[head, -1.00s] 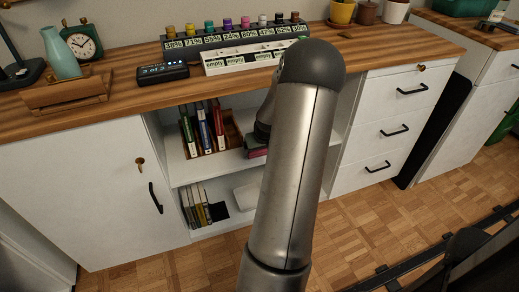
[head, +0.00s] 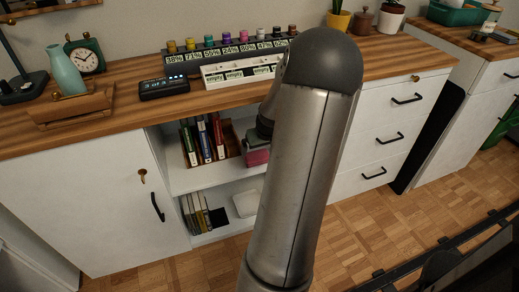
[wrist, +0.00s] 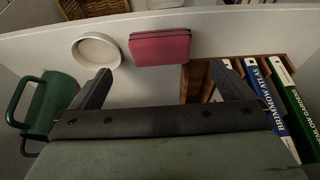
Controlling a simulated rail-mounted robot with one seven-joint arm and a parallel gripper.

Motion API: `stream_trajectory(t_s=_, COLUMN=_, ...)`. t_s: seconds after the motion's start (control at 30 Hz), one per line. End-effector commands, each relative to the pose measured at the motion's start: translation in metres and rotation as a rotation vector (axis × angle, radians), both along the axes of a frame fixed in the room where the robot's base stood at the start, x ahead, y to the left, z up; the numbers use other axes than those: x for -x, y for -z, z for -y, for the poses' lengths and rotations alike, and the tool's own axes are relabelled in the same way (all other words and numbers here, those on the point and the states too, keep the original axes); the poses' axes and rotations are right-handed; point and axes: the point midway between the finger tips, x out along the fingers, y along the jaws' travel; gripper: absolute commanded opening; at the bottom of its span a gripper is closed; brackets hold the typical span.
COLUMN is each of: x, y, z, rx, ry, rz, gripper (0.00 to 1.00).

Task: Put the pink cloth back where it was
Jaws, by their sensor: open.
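A pink folded-looking block (wrist: 160,48), the only pink thing I see, lies on the white shelf in the wrist view, between a white round dish and the book rack. I cannot tell for sure that it is cloth. In the head view it shows as a pink patch (head: 257,157) on the upper open shelf, partly hidden by my arm. My gripper (wrist: 163,85) is open, its two dark fingers wide apart with nothing held between them. The pink block is beyond the fingertips, apart from them. A dull green surface fills the bottom of the wrist view.
A green mug (wrist: 50,105) stands left of my fingers, near the white dish (wrist: 96,51). Books (wrist: 262,92) in a wooden rack are close on the right. The desktop (head: 120,108) overhangs the shelves. A white object (head: 246,203) lies on the lower shelf.

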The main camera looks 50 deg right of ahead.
Motion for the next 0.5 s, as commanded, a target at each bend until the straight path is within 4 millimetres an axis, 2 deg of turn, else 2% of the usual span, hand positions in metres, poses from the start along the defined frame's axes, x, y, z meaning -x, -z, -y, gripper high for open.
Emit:
stream_trajectory(t_s=0.03, x=0.003, y=-0.011, z=-0.001, rx=0.002, ry=0.003, rz=0.001, gripper=1.0)
stream_trajectory(t_s=0.2, x=0.008, y=-0.025, z=-0.005, rx=0.001, ry=0.001, rz=0.001, gripper=1.0)
stream_trajectory(t_s=0.5, x=0.01, y=-0.026, z=-0.006, rx=0.0, ry=0.0, rz=0.0, gripper=1.0)
